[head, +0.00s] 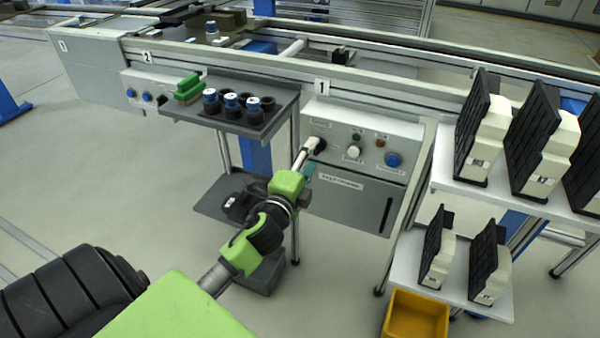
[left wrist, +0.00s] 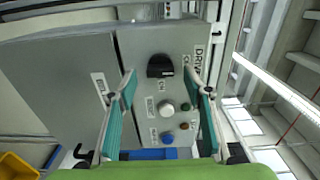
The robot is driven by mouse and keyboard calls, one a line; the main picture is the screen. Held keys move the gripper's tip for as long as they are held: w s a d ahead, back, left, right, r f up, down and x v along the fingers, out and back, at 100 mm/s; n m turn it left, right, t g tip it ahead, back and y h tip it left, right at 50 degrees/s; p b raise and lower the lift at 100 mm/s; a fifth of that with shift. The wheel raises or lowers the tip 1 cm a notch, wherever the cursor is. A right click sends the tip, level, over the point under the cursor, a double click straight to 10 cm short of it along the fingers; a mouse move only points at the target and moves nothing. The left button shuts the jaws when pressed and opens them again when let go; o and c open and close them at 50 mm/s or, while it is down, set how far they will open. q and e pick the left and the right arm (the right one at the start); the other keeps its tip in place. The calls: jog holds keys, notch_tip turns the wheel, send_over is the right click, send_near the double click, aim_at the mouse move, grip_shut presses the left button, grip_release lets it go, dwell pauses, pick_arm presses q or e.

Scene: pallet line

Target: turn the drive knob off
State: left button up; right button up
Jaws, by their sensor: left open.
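The drive knob (left wrist: 160,66) is a black rotary knob on a grey control panel (left wrist: 140,42), with "DRIVE" lettering beside it in the left wrist view. In the head view the black knob (head: 318,144) is at the panel's left end, partly covered by my gripper. My left gripper (head: 308,158) is at the panel front, close to the knob. In the left wrist view its two teal-padded fingers (left wrist: 158,76) are open, with the knob appearing between and just beyond the tips. Contact cannot be told. My right gripper is in neither view.
A white button (left wrist: 166,106), a blue button (left wrist: 167,138) and small lamps share the panel. A grey shelf (head: 262,122) with dark cups stands to the left. White shelves (head: 440,178) with black-and-white units stand right, above a yellow bin (head: 416,318).

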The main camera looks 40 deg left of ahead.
pick_arm(q)
jog(key=v, duration=0.9)
jog(key=shift+s, duration=0.3)
